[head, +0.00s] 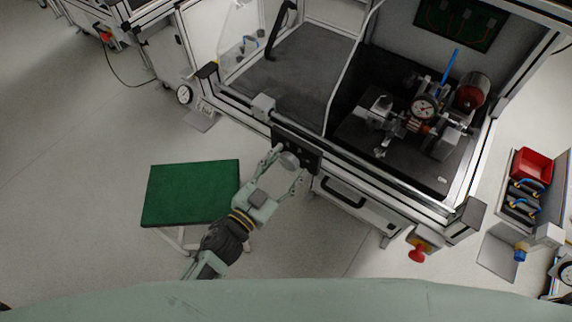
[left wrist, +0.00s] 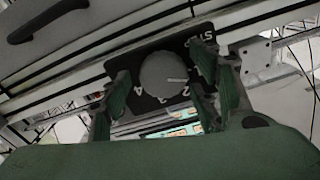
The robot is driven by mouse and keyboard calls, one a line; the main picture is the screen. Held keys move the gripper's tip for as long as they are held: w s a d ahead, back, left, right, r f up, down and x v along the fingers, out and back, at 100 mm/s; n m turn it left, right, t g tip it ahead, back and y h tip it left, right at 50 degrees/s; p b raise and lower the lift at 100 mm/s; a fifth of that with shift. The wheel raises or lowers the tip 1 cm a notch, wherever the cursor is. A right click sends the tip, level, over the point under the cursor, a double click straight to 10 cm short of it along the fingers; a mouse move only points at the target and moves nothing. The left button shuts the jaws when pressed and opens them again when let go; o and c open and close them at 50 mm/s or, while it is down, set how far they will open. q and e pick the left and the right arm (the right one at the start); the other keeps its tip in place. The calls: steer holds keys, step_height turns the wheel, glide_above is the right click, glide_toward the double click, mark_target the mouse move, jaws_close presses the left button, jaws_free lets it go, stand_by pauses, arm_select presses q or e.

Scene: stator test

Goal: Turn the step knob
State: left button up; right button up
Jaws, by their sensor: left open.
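The step knob (left wrist: 165,75) is a round grey dial with a white pointer line. It sits on a black panel (left wrist: 203,48) marked STEP and with numbers, on the front rail of the workstation. In the left wrist view the pointer points to the right. My left gripper (left wrist: 168,103) is open, with one green finger on each side of the knob; I cannot tell whether they touch it. In the head view, my left gripper (head: 284,172) is at the panel and the knob (head: 289,160) shows between its fingers. My right gripper is not in view.
A green-topped stool (head: 190,192) stands left of my left arm. The workstation's dark bench (head: 290,80) carries a fixture with a dial gauge (head: 425,107). Floor is clear in front.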

arm_select(q)
steer(key=shift+c, duration=0.3)
steer(key=c, duration=1.1)
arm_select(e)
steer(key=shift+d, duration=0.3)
arm_select(q)
steer(key=shift+m, duration=0.4)
steer(key=m, duration=0.3)
steer(key=shift+f+m+b, duration=0.1)
steer(key=shift+m+b, duration=0.2)
steer(key=shift+b, duration=0.05)
steer(key=shift+f+m+b, duration=0.1)
steer(key=shift+m+b, duration=0.3)
steer(key=shift+m, duration=1.7)
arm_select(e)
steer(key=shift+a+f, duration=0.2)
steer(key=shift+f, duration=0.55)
